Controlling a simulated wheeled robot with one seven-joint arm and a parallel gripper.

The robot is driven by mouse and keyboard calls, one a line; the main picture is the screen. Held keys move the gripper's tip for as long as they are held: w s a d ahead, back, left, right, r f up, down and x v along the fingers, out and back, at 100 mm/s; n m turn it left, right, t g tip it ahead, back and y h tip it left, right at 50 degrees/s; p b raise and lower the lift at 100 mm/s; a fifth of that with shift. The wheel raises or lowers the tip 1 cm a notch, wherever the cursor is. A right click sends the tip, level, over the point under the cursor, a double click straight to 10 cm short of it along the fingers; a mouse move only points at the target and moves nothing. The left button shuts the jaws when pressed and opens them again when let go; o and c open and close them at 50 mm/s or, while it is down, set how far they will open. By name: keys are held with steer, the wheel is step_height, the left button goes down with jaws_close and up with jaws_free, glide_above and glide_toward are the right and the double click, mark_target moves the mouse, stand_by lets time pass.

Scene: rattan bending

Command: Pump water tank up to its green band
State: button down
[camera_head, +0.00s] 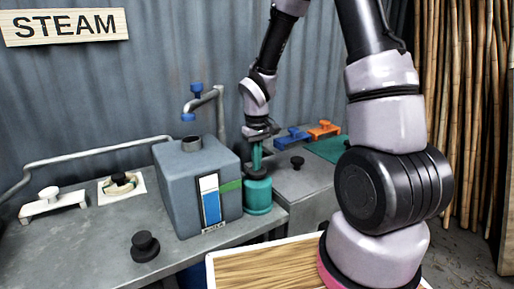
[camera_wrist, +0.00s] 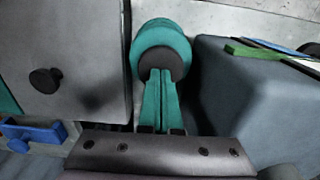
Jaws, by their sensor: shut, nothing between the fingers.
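The grey water tank (camera_head: 190,195) stands on the bench. Its front gauge (camera_head: 210,200) is blue in the lower part and white above, with the top of the blue close to or slightly below the green band (camera_head: 229,186). The teal pump (camera_head: 258,198) with a dark top stands just right of the tank. It also shows in the wrist view (camera_wrist: 160,38), with its dark knob (camera_wrist: 165,60). My gripper (camera_head: 257,167) points down over the pump, its teal fingers shut and empty. In the wrist view the fingertips (camera_wrist: 160,76) are at the knob; I cannot tell whether they touch.
A pipe with a blue valve (camera_head: 197,90) rises behind the tank. A black knob (camera_head: 145,246) sits in front of it. Blue (camera_head: 291,137) and orange (camera_head: 324,130) clamps lie behind the right metal box (camera_head: 305,180). A wooden board (camera_head: 265,265) is in front.

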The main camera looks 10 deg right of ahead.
step_height(320, 180, up, 11)
stand_by(0.4)
steer(key=shift+f, duration=0.1)
stand_by(1.3)
steer(key=s+d+r+m+t+y, duration=0.1)
steer(key=s+d+r+m+t, duration=0.2)
steer(key=s+r, duration=0.4)
steer(key=s+d+r+m+t+y, duration=0.1)
steer(key=s+d+r+m+t, duration=0.3)
steer(key=s+r, duration=0.4)
step_height(320, 180, up, 4)
steer(key=shift+s+f+m, duration=0.1)
steer(key=shift+s+m, duration=0.1)
steer(key=shift+m, duration=0.2)
